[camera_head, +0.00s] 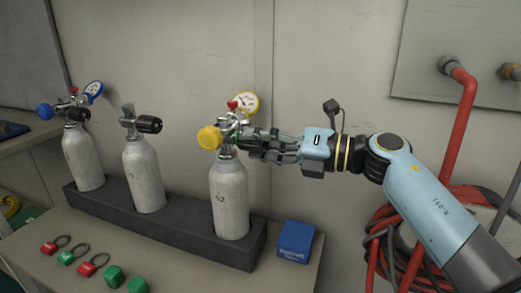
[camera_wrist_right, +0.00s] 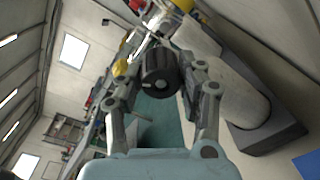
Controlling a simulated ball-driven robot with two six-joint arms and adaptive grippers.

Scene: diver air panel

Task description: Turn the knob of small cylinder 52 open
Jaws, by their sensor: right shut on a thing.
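Small cylinder 52 (camera_head: 229,200) is the pale grey one at the right end of the dark rack; its printed number is hard to read. It stands upright with a yellow knob (camera_head: 210,138) and a yellow-rimmed gauge (camera_head: 246,102) on its valve. My right gripper (camera_head: 249,139) reaches in from the right and is shut on the black knob of cylinder 52. In the right wrist view the ribbed black knob (camera_wrist_right: 159,75) sits between the two fingers, and the cylinder (camera_wrist_right: 228,80) leans across the right. My left gripper is not in view.
Two more cylinders stand in the dark rack (camera_head: 180,231): a middle one (camera_head: 144,175) and a left one (camera_head: 84,160) with a blue gauge. A blue box (camera_head: 295,241) is right of the rack. Red and green tags (camera_head: 87,268) lie in front.

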